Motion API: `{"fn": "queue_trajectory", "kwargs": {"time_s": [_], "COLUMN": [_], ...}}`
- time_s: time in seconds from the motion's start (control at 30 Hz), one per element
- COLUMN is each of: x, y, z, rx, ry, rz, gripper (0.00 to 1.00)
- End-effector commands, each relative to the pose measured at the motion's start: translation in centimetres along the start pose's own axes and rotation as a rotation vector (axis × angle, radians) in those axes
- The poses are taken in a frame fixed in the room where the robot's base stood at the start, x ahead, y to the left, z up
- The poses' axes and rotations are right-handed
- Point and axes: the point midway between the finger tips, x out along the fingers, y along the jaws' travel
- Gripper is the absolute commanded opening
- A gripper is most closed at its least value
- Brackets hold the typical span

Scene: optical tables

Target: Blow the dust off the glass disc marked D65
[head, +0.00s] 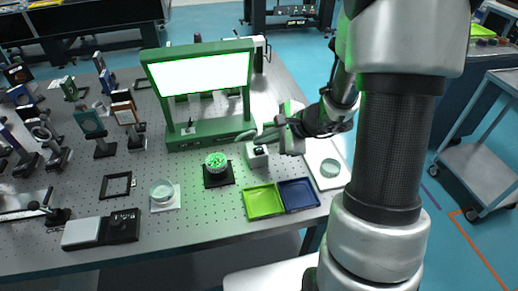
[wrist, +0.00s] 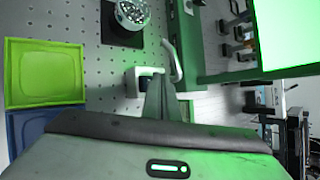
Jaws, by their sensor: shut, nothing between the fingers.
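A round clear glass disc (head: 162,190) lies on a white card at the front middle of the table. Another pale round glass disc (head: 330,168) lies on a white board at the right edge. A round, green-lit speckled piece (head: 216,161) sits on a black square plate; it also shows at the top of the wrist view (wrist: 131,12). No D65 mark is readable. My gripper (head: 246,136) is shut and empty, pointing left above a small white block with a dark top (head: 257,158). In the wrist view the fingers (wrist: 161,82) partly cover this block.
A green frame with a lit panel (head: 203,75) stands behind my gripper. A lime tray (head: 263,202) and a blue tray (head: 298,194) lie in front. Several optical mounts crowd the left. A black and white scale-like device (head: 102,230) lies front left.

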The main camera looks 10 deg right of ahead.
Motion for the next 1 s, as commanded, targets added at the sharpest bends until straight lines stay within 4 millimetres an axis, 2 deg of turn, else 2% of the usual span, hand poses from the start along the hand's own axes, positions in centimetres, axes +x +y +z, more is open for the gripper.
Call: {"fn": "queue_trajectory", "kwargs": {"time_s": [0.3,1.0], "x": [0.65,0.78], "y": [0.46,0.56], "z": [-0.48,-0.57], "rx": [0.0,0.0], "ry": [0.0,0.0], "rz": [0.0,0.0], "gripper": [0.0,0.0]}}
